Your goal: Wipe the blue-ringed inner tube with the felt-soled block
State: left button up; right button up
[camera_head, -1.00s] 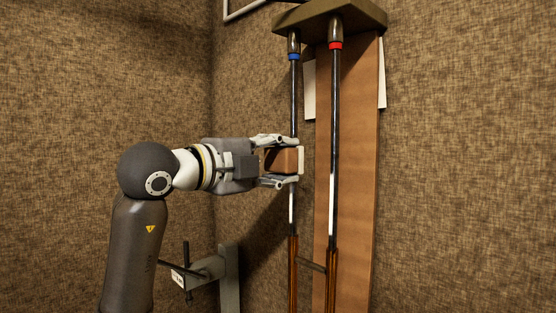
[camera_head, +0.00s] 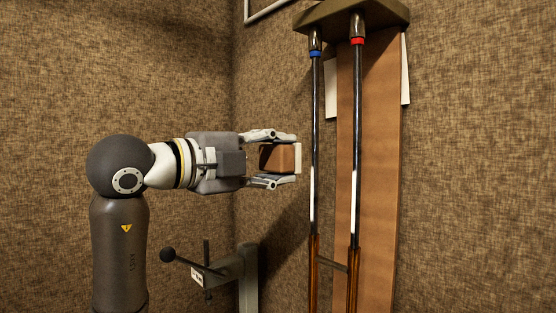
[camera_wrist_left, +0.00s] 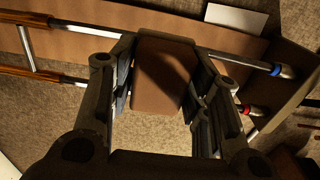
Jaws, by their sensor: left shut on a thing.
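The blue-ringed inner tube (camera_head: 315,120) hangs upright at the left of the pair, its blue ring near the top. The red-ringed tube (camera_head: 356,120) hangs to its right. Both show a bright white stretch above brass-coloured lower sleeves. My left gripper (camera_head: 284,159) is shut on the brown felt-soled block (camera_head: 278,158), whose pale sole faces the tubes. A small gap shows between the sole and the blue-ringed tube in the head view. In the left wrist view the block (camera_wrist_left: 165,75) sits between the fingers, hiding part of a tube. My right gripper is not in view.
A brown board (camera_head: 372,180) stands behind the tubes, under a dark top bracket (camera_head: 385,14). A grey stand with a black-knobbed lever (camera_head: 247,275) is at the lower left. The wall right of the board is clear.

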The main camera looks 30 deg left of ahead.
aim_at(313, 134)
pick_arm(q)
jog(key=shift+s, duration=0.1)
jog(key=shift+b+v, duration=0.35)
jog(key=shift+v, duration=1.15)
jog(key=shift+p+x, duration=0.8)
jog(key=shift+x, duration=2.75)
jog(key=shift+x, duration=0.95)
jog(key=shift+s+r+p, duration=0.1)
jog(key=shift+r+p, duration=1.75)
jog(key=shift+r, duration=0.2)
